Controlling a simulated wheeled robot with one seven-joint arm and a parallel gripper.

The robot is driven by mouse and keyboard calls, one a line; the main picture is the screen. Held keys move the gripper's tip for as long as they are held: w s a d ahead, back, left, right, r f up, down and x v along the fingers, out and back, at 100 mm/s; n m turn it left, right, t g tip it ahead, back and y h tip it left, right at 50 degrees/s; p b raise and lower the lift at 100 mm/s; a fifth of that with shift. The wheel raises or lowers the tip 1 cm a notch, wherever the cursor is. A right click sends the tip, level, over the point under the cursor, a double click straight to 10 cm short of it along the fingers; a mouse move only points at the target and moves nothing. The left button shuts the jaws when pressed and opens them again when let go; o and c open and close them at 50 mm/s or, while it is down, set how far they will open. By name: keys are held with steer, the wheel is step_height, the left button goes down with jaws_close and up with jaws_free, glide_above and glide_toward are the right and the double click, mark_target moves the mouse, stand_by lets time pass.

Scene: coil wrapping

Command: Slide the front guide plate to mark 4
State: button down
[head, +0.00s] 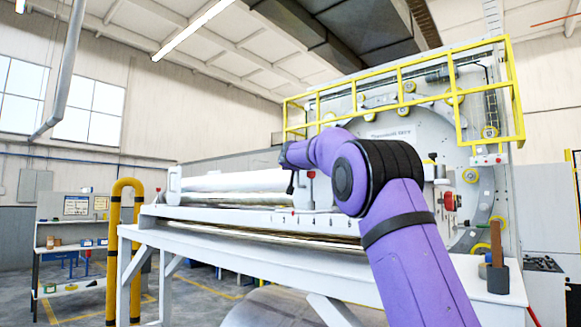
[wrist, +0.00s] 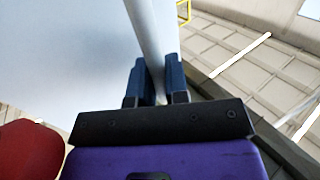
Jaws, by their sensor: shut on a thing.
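The front guide plate (head: 322,190) is a pale upright plate on the white front rail (head: 235,214) of the long bench, partly hidden behind my purple arm. My gripper (head: 291,182) points down at its left side. In the wrist view, my gripper's blue fingers (wrist: 155,75) are shut on the pale plate's edge (wrist: 148,40), one finger on each side. The plate's broad face (wrist: 65,60) fills the left of that view. The rail carries small marks; one near the plate looks like a 3, the others are too small to read.
A red knob (head: 311,174) stands near the plate, and a red round thing (wrist: 30,150) shows in the wrist view. A shiny roll (head: 230,182) lies behind the rail. The large ring machine (head: 400,130) with yellow railing stands behind. A yellow post (head: 113,250) is at left.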

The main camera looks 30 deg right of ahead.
steer(key=s+d, duration=0.2)
steer(key=s, duration=0.5)
steer(key=shift+s+d, duration=0.3)
steer(key=shift+d, duration=0.05)
steer(key=c, duration=1.1)
jaws_free()
steer(key=shift+c, duration=0.2)
steer(key=v, duration=1)
steer(key=shift+s+a, duration=0.25)
steer(key=shift+s, duration=0.05)
